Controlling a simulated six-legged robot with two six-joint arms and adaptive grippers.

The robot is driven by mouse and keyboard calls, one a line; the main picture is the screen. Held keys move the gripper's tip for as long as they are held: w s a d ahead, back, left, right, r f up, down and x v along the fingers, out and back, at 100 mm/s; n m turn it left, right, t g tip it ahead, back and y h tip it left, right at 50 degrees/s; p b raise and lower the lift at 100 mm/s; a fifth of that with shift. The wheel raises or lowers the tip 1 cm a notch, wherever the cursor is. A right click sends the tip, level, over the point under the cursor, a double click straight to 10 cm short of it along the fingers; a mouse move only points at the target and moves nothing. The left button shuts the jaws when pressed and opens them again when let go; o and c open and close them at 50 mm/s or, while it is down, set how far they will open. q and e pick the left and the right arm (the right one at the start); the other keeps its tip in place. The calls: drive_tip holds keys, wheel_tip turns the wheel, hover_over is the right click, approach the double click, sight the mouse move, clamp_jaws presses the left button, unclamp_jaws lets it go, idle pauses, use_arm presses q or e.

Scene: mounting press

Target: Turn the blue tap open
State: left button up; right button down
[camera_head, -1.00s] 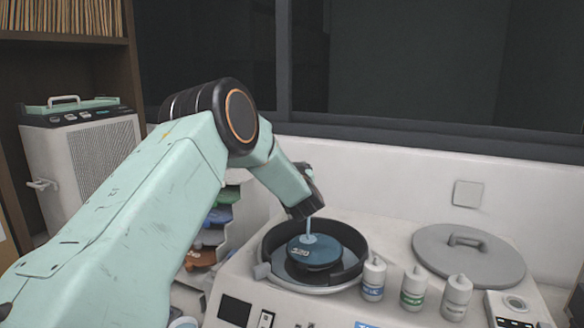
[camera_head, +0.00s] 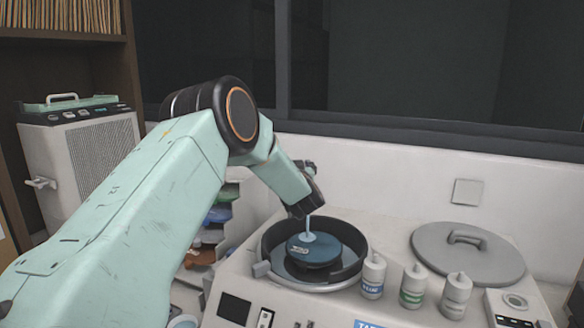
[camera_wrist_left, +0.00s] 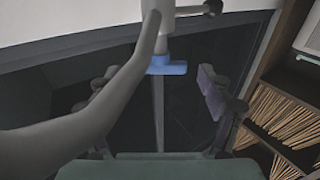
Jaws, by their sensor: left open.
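The blue tap (camera_wrist_left: 167,67) shows in the left wrist view as a small blue crosspiece on a grey fitting, beside a curved grey pipe (camera_wrist_left: 118,88). My left gripper (camera_wrist_left: 158,90) is open, with one finger on either side of the blue piece; I see no clear contact. In the head view my left gripper (camera_head: 304,198) is over the back of the round basin (camera_head: 357,265), and my wrist hides the tap there. A pale blue upright column (camera_head: 308,228) stands between it and the blue disc (camera_head: 314,251); I cannot tell if it is water. My right gripper is not in view.
Several small bottles (camera_head: 411,287) stand right of the basin. A round grey lid (camera_head: 467,258) lies behind them. Coloured discs in a rack (camera_head: 215,215) stand to the left. The wall and window ledge close off the back.

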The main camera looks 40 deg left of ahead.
use_arm(q)
drive_tip(key=v, duration=1.1)
drive_tip(key=shift+s+d, duration=0.3)
